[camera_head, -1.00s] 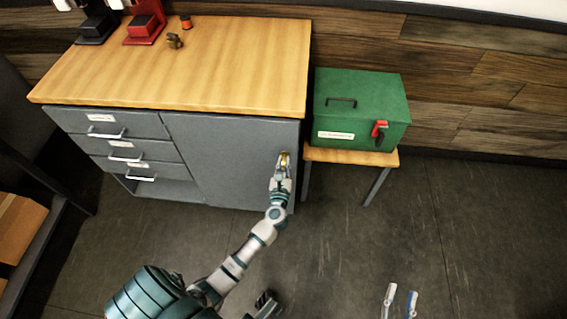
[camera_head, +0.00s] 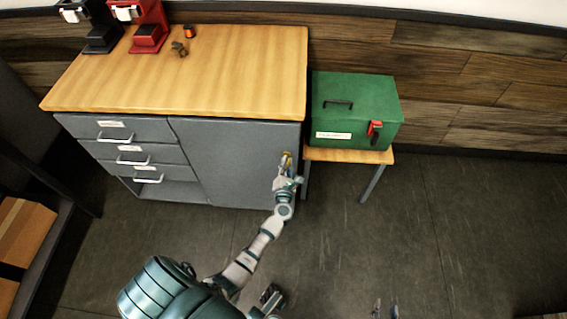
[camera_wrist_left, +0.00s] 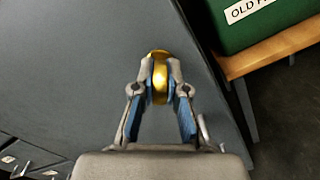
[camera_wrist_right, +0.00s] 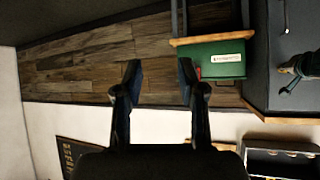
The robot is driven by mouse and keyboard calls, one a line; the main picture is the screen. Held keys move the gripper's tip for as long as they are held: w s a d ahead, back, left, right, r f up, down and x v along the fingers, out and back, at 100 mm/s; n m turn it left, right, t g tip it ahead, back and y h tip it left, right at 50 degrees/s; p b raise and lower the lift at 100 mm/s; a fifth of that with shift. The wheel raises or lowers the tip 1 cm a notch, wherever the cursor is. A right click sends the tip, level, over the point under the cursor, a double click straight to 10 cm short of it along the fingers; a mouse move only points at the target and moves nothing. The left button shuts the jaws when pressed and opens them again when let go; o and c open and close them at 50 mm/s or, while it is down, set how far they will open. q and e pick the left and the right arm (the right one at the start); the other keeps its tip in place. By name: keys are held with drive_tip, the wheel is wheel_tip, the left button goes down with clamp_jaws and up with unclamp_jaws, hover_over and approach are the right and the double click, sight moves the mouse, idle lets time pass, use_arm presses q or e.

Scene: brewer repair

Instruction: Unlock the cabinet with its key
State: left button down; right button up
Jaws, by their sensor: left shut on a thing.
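The grey cabinet (camera_head: 235,150) stands under a wooden top, its plain door on the right closed. My left gripper (camera_head: 286,168) is at the upper right of that door. It is shut on a gold key (camera_wrist_left: 160,82), seen nearly edge-on between the blue-padded fingers in the left wrist view. A gold rim, perhaps the lock, shows just past the fingertips against the door. How far the key is in is hidden. My right gripper (camera_wrist_right: 158,80) is open and empty, away from the cabinet; its fingertips show at the bottom of the head view (camera_head: 385,308).
A green toolbox (camera_head: 355,108) with a red latch sits on a small wooden stool (camera_head: 345,155) right of the cabinet. Red and black brewers (camera_head: 148,28) stand on the cabinet top. Drawers with handles (camera_head: 133,160) fill its left side.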

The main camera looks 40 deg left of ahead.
use_arm(q)
drive_tip(key=m+p, duration=0.2)
drive_tip(key=m, duration=0.1)
drive_tip(key=shift+w+d+m, duration=0.1)
drive_tip(key=shift+d+m, duration=0.05)
drive_tip(key=shift+m, duration=0.25)
drive_tip(key=m+p, duration=0.1)
drive_tip(key=m, duration=0.3)
drive_tip(key=shift+d+f+p, duration=0.1)
drive_tip(key=shift+f+p, duration=0.05)
drive_tip(key=shift+p, duration=0.25)
drive_tip(key=shift+m, duration=0.8)
drive_tip(key=shift+f+m+p, duration=0.2)
drive_tip(key=shift+m+p, duration=0.3)
drive_tip(key=shift+m, duration=0.4)
use_arm(e)
drive_tip(key=s+d+f+g+h, duration=0.1)
drive_tip(key=s+d+f+g, duration=0.1)
drive_tip(key=s, duration=0.4)
drive_tip(key=s+d+f+g+h, duration=0.1)
drive_tip(key=s+d+f+g, duration=0.1)
drive_tip(key=s+f+g, duration=0.3)
drive_tip(key=shift+s+d+g, duration=0.15)
drive_tip(key=shift+s+g, duration=0.35)
drive_tip(key=shift+s, duration=0.1)
use_arm(q)
drive_tip(key=shift+d, duration=0.1)
use_arm(e)
drive_tip(key=shift+f, duration=0.15)
